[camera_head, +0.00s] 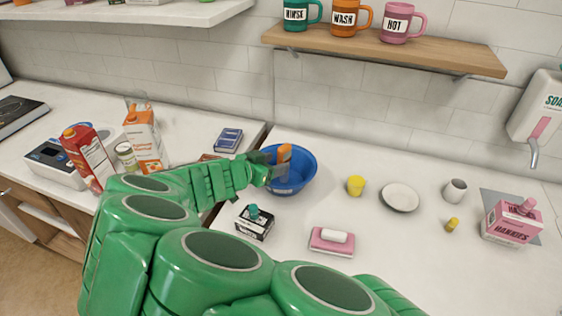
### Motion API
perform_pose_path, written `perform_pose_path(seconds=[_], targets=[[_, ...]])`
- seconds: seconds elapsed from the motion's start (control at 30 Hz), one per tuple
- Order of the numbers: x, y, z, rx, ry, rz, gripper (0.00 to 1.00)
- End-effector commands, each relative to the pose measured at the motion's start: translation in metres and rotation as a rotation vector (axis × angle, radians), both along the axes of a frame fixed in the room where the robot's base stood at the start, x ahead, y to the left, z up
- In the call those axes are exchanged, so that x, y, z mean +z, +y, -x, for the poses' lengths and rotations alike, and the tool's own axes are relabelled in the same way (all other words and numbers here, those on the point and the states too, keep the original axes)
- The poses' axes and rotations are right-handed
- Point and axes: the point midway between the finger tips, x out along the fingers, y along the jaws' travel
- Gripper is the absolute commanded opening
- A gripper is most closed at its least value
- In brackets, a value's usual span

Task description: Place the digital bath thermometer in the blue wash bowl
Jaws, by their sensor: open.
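The blue wash bowl (306,172) stands on the white counter, right of the gap between the two counters. An orange object (285,154), apparently the digital bath thermometer, shows upright within the bowl's outline; its lower end is hard to make out. My gripper (277,165) is open at the bowl's left side, its fingers over the bowl and close to the orange object. I cannot tell whether they touch it. My gripper hides part of the bowl's left rim.
A black-and-white box (254,225) and a pink sponge-like block (331,243) lie in front of the bowl. Cartons (88,158) crowd the left counter. A mug shelf (390,48) hangs above.

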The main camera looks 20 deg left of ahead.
Motion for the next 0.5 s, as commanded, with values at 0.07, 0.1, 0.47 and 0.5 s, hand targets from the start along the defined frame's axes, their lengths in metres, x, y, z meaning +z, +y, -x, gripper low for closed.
perform_pose_path(seconds=[0.07, 0.1, 0.47, 0.5], targets=[[0.006, 0.006, 0.013, 0.003, -0.001, -0.002, 0.57], [0.009, 0.009, 0.018, 0.006, -0.001, -0.002, 0.57], [0.024, 0.023, 0.054, 0.002, 0.001, 0.000, 0.57], [0.024, 0.024, 0.056, 0.001, 0.001, 0.000, 0.57]])
